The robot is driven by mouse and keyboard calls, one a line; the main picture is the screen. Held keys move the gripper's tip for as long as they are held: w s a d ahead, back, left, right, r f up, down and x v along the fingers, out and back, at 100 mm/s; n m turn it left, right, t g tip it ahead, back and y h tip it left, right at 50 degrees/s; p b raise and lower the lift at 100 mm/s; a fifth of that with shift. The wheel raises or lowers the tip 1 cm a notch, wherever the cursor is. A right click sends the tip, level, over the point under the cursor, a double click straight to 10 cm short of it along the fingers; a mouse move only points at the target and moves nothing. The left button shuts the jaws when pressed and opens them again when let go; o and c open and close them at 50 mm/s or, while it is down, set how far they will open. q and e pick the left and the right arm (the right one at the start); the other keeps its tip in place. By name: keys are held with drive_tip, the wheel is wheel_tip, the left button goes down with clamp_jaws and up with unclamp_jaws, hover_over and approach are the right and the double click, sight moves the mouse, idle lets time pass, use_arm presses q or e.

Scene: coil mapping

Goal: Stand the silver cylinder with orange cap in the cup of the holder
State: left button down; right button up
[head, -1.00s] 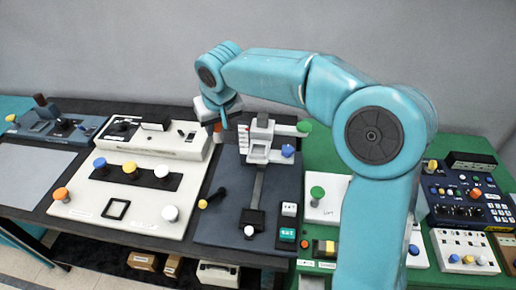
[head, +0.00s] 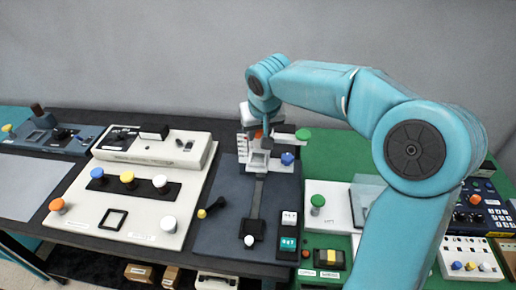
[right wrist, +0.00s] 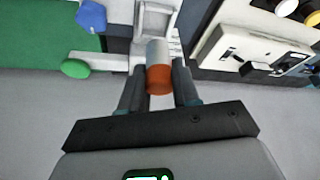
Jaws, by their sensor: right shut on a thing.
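My right gripper (right wrist: 158,85) is shut on the silver cylinder (right wrist: 157,52), near its orange cap (right wrist: 159,80). The cap faces the wrist camera, and the silver body points away from it, towards a white stand. In the head view the orange cap (head: 258,135) shows just under my gripper, and the silver body is mostly hidden. The white stand (head: 262,168), with a blue and a green knob, lies below and behind the gripper. It also shows in the right wrist view (right wrist: 157,20). I cannot make out the holder's cup. My left gripper is not in view.
The green knob (head: 303,134) and blue knob (head: 287,158) stick out close to the gripper's right. A white panel (head: 150,190) with coloured knobs lies to the left. A lever (head: 253,222) lies in front on the dark board. The grey wall (head: 150,50) is behind.

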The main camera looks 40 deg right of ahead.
sight(258, 146)
drive_tip(key=shift+w+f, duration=0.1)
drive_tip(key=shift+f, duration=2.7)
drive_tip(key=shift+f+b, duration=0.2)
drive_tip(key=shift+b, duration=0.15)
drive_tip(key=o, duration=1)
drive_tip(key=shift+o, duration=0.2)
drive_tip(key=shift+r, duration=0.1)
drive_tip(key=shift+r+p, duration=0.3)
drive_tip(key=shift+r, duration=0.2)
drive_tip(key=v, duration=1.1)
drive_tip(key=shift+r, duration=0.2)
